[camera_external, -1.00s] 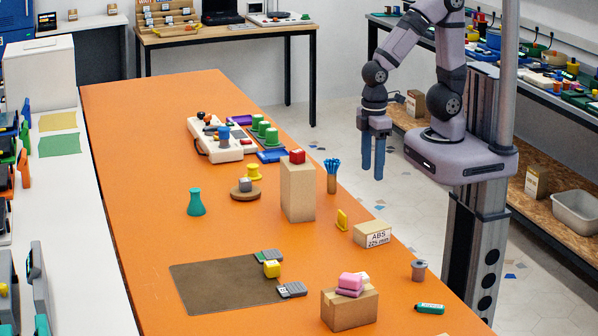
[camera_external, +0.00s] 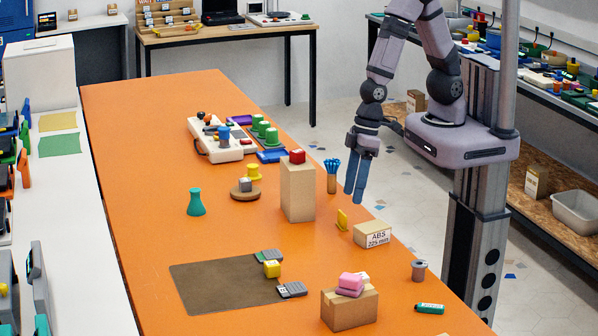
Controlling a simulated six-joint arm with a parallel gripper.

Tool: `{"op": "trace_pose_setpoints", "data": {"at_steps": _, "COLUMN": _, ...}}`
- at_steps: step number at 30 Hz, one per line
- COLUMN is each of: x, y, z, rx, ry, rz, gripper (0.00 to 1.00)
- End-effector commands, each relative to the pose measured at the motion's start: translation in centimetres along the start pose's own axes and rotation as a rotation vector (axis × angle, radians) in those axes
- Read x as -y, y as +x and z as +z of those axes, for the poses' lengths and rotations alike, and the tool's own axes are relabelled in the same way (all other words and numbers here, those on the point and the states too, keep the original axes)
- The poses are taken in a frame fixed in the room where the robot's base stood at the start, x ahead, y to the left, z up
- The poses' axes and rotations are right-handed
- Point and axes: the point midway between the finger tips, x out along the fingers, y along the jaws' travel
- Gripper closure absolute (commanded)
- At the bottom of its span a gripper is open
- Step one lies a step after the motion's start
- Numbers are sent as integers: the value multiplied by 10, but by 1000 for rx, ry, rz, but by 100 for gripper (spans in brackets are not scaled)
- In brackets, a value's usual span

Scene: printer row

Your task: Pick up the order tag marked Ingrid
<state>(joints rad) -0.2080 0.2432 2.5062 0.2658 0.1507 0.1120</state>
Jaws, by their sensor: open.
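My gripper (camera_external: 354,188) is open and empty, pointing down near the right edge of the orange table (camera_external: 150,200). It hangs beyond the blue pen bundle in its brown cup (camera_external: 332,177). No name Ingrid can be read on anything. Two small grey, flat pieces with markings, one at the mat's upper right (camera_external: 269,254) and one at its right edge (camera_external: 292,290), may be tags, but their writing is too small to tell.
A tall cardboard box (camera_external: 297,195) with a red cube on top stands left of my gripper. A yellow piece (camera_external: 342,219) and an ABS box (camera_external: 373,234) are near the right edge. A low box (camera_external: 349,310) with pink pieces stands in front. The brown mat (camera_external: 215,285) is mostly bare.

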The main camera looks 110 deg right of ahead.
Motion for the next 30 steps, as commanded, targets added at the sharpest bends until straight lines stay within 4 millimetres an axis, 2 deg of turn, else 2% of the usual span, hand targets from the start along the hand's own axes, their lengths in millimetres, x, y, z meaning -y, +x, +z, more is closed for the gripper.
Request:
{"op": "trace_pose_setpoints", "data": {"at_steps": 1, "x": 10, "y": 1, "z": -4, "rx": -24, "ry": 23, "rz": 1, "gripper": 41}}
{"op": "trace_pose_setpoints", "data": {"at_steps": 3, "x": 19, "y": 11, "z": -14, "rx": -82, "ry": 65, "rz": 5, "gripper": 41}}
{"op": "trace_pose_setpoints", "data": {"at_steps": 9, "x": 27, "y": 30, "z": -29, "rx": -227, "ry": 146, "rz": 40, "gripper": 41}}
{"op": "trace_pose_setpoints", "data": {"at_steps": 20, "x": 15, "y": 45, "z": -35, "rx": -473, "ry": 178, "rz": 128, "gripper": 41}}
{"op": "trace_pose_setpoints", "data": {"at_steps": 30, "x": 4, "y": 56, "z": -22, "rx": -696, "ry": 71, "rz": 149, "gripper": 41}}
